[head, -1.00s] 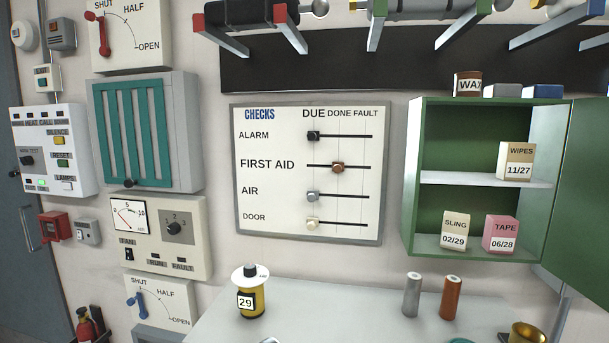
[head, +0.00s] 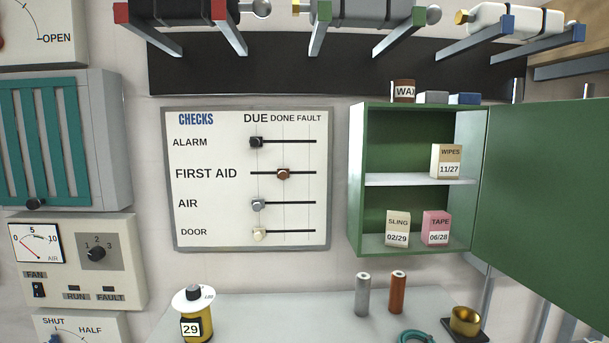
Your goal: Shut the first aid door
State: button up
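The green first aid cabinet (head: 357,185) hangs on the wall right of the middle in the head view. Its green door (head: 545,200) stands wide open, hinged at the cabinet's right side and running out to the picture's right edge. On the cabinet's upper shelf (head: 400,180) stands a WIPES box (head: 446,162) marked 11/27. On its floor stand a SLING box (head: 397,230) marked 02/29 and a pink TAPE box (head: 436,229) marked 06/28. My gripper is not in view.
A grey bench (head: 260,320) lies below with a yellow canister (head: 193,318), a grey cylinder (head: 362,294), a copper cylinder (head: 397,292) and a brass cup (head: 465,320). A CHECKS board (head: 195,220) hangs left of the cabinet. Brackets (head: 320,28) jut out above.

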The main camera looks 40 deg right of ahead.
aim_at(542, 222)
jog(key=z, duration=0.15)
jog(key=k, duration=0.5)
jog(key=z, duration=0.5)
jog(key=i, duration=0.45)
jog(key=k, duration=0.5)
jog(key=u, duration=2.75)
jog(key=k, duration=2.4)
jog(key=z, duration=1.7)
jog(key=i, duration=0.5)
jog(key=z, duration=0.05)
